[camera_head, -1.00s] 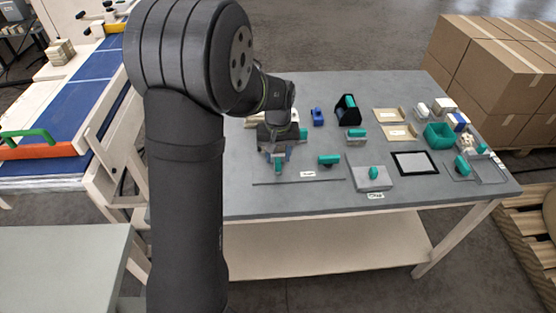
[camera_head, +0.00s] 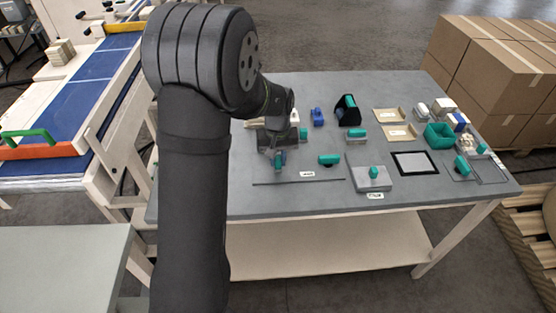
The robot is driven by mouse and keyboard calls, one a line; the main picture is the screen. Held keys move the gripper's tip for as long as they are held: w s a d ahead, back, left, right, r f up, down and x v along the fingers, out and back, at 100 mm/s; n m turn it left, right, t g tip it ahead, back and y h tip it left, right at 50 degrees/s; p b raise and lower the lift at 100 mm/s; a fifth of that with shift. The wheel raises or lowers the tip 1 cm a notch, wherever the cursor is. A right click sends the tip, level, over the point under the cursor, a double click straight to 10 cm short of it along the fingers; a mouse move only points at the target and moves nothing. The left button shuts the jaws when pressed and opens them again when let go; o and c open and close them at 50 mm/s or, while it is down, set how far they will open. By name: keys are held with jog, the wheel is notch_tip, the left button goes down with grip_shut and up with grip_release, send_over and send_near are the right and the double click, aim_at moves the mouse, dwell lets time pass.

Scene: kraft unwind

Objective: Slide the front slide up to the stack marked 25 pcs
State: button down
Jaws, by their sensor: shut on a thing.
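My gripper (camera_head: 278,161) is low over the left part of the grey table, shut on a small teal handle (camera_head: 279,166). What the handle is fixed to is mostly hidden by the fingers, so I cannot tell for sure that it is the front slide. A thin rail or edge (camera_head: 300,182) runs just in front of it, with a small white label (camera_head: 307,174) too small to read. A second teal-handled piece (camera_head: 328,160) stands to the right, apart from my gripper. I cannot make out which stack is marked 25 pcs.
A grey block with a teal knob (camera_head: 373,178) and a black-framed pad (camera_head: 415,163) lie to the right. A teal bin (camera_head: 438,136), a black holder (camera_head: 346,109) and cardboard trays (camera_head: 392,116) stand farther back. The table's front edge (camera_head: 360,211) is close.

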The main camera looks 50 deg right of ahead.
jog(key=w+d, duration=0.3)
jog(key=shift+w+d, duration=0.25)
jog(key=shift+d, duration=0.05)
jog(key=c, duration=1.4)
grip_release()
jog(key=shift+o, duration=0.4)
jog(key=shift+r, duration=0.1)
notch_tip(320, 180, up, 17)
jog(key=shift+r, duration=0.15)
